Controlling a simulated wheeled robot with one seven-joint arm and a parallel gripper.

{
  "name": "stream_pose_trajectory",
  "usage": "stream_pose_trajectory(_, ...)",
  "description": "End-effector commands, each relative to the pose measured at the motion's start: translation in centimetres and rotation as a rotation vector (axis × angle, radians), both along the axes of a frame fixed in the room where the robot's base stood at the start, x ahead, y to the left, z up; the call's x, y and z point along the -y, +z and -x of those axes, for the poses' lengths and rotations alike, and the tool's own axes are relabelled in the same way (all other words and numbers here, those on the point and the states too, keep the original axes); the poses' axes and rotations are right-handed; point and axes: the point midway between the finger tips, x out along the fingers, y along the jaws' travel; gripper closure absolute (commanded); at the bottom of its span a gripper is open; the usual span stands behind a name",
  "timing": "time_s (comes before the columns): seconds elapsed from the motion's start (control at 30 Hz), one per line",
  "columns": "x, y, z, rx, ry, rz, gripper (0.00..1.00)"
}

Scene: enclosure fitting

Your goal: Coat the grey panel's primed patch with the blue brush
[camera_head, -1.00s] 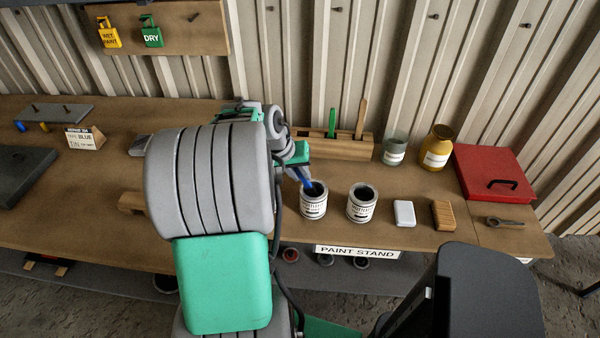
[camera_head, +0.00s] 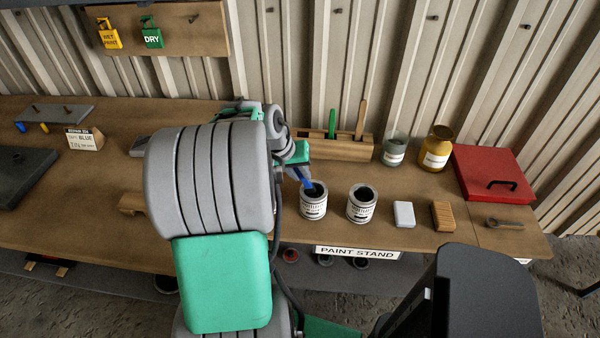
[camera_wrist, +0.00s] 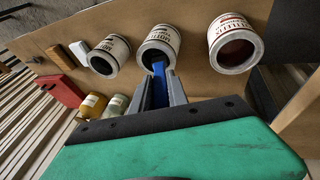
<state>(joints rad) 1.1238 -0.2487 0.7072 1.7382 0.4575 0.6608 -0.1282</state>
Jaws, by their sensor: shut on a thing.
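My gripper (camera_wrist: 162,92) is shut on the blue brush (camera_wrist: 159,70), whose blue handle shows between the fingers in the wrist view. In the head view the blue brush (camera_head: 306,183) slants down to the mouth of the left open paint tin (camera_head: 313,207). Its lower end is hidden at the tin's opening, and I cannot tell how deep it is. A second open tin (camera_head: 361,204) stands to the right. A dark grey panel (camera_head: 22,172) lies at the far left, cut by the frame edge. Its primed patch is not visible.
A wooden rack (camera_head: 345,145) with a green and a wooden-handled brush stands behind the tins. Jars (camera_head: 436,150), a red box (camera_head: 493,174), a white block (camera_head: 404,214) and a wooden-backed brush (camera_head: 443,215) are to the right. A card (camera_head: 84,139) stands left. A third tin (camera_wrist: 235,45) shows in the wrist view.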

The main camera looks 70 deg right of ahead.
Motion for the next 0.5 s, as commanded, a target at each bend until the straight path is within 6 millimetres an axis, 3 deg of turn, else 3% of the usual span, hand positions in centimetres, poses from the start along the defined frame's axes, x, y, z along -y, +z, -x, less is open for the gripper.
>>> stream_pose_trajectory(0.03, 0.1, 1.0, 0.0, 0.001, 0.000, 0.002, 1.00)
stream_pose_trajectory(0.5, 0.1, 5.4, 0.0, 0.001, 0.000, 0.004, 1.00)
